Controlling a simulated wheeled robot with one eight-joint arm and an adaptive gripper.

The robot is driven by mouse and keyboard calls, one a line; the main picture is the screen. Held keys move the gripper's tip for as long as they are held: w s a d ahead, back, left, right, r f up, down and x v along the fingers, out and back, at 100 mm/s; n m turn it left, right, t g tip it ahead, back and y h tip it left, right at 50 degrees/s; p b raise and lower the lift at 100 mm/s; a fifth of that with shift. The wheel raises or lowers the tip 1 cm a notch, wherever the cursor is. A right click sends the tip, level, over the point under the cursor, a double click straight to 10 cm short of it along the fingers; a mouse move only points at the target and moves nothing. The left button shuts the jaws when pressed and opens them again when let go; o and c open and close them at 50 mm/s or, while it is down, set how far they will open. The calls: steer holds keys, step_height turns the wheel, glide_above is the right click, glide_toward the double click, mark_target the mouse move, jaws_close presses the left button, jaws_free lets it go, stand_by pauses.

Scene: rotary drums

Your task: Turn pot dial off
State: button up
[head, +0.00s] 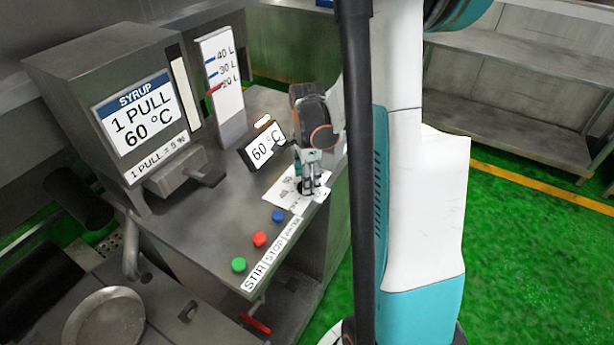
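My gripper (312,190) points down over a white marked plate (282,189) at the right end of the grey metal counter. Its dark fingertips are at or just above this plate. The pot dial itself cannot be made out; the fingers may hide it. I cannot tell whether the fingers touch or grasp anything. A small display (262,149) reading 60 °C stands just left of and behind my gripper.
Green (239,264), red (260,239) and blue (278,216) buttons sit along the counter's front. A syrup machine (110,60) with a lever stands left. A level gauge (221,85) stands behind. Metal shelves (520,130) are at right; green floor lies between.

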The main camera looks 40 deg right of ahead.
steer(key=n, duration=0.3)
steer(key=shift+n, duration=0.3)
steer(key=n, duration=0.3)
steer(key=shift+a+n+b, duration=0.1)
steer(key=shift+n+b, duration=0.3)
steer(key=n, duration=1.2)
steer(key=shift+s+a+n+b, duration=0.1)
steer(key=shift+n+b, duration=0.2)
steer(key=shift+b, duration=0.05)
steer(key=n, duration=0.6)
steer(key=shift+s, duration=0.1)
steer(key=shift+n, duration=0.3)
steer(key=o, duration=1)
steer(key=shift+o, duration=0.2)
